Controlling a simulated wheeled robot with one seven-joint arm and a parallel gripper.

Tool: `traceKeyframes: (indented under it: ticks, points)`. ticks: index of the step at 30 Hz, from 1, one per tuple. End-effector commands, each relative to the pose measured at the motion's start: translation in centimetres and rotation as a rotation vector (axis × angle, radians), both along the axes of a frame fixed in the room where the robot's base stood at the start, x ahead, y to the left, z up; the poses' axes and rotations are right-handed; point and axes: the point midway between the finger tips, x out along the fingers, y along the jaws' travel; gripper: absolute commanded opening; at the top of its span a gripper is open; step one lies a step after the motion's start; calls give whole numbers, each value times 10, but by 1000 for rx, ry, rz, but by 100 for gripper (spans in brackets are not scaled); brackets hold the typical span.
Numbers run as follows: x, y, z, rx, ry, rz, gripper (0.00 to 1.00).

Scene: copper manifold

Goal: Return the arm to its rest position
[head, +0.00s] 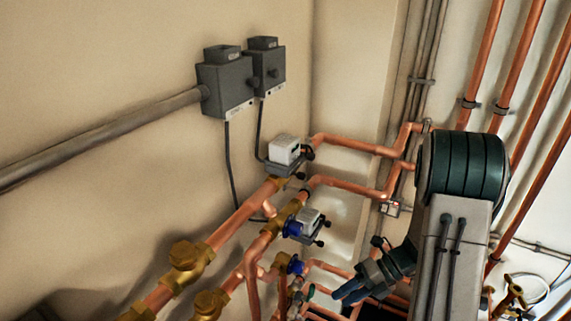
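My arm (445,230) rises at the right of the head view, with a dark ribbed joint on top and a grey link below. My gripper (350,292) is at the lower middle, left of that link. Its dark blue fingers point to the lower left, in front of the lower copper pipes. The fingers look close together, but the gap between them is too small to judge. I see nothing clearly held.
Copper pipes with brass fittings (190,255) run along the left wall. Valve actuators (285,150) (308,222) sit on them, left of my gripper. Grey control boxes (225,85) hang above. Vertical copper pipes (481,65) stand behind my arm. A brass valve (512,292) is at the lower right.

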Motion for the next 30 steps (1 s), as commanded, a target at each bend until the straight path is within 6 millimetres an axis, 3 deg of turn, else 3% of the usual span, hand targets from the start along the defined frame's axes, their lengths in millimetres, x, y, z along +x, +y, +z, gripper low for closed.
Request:
traceKeyframes:
  ticks: [1,6,18,24,30]
  points:
    - [-4,4,15,-16,-99,97,39]
    - [-23,13,52,-64,-426,462,39]
    - [-70,16,121,-164,-1082,1422,39]
    - [-91,12,149,-206,-1303,1962,39]
    - [-105,6,171,-233,-1393,2453,39]
